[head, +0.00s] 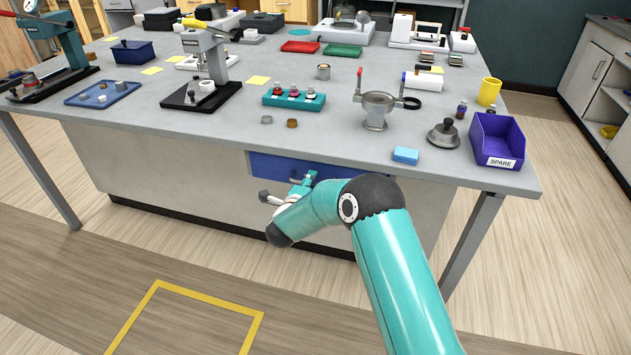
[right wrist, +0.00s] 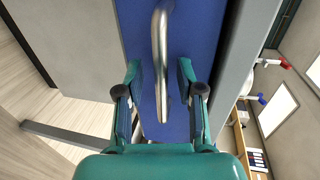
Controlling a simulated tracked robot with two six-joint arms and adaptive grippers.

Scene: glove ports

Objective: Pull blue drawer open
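The blue drawer (head: 265,166) is set under the front edge of the grey workbench, and its front looks flush with the bench. In the right wrist view its blue front (right wrist: 195,30) fills the middle, with a curved metal bar handle (right wrist: 160,55) on it. My right gripper (head: 303,181) is at the drawer front in the head view, partly hidden by my own arm. In the right wrist view this gripper (right wrist: 159,80) is open. Its fingers stand on either side of the handle, with a gap to it on both sides. My left gripper is not in view.
The workbench (head: 330,135) overhangs the drawer. Near its front edge are a blue sponge-like block (head: 405,155), a purple SPARE bin (head: 497,140) and a metal funnel-like piece (head: 378,110). The floor (head: 200,265) in front is clear, with a yellow outline (head: 160,285).

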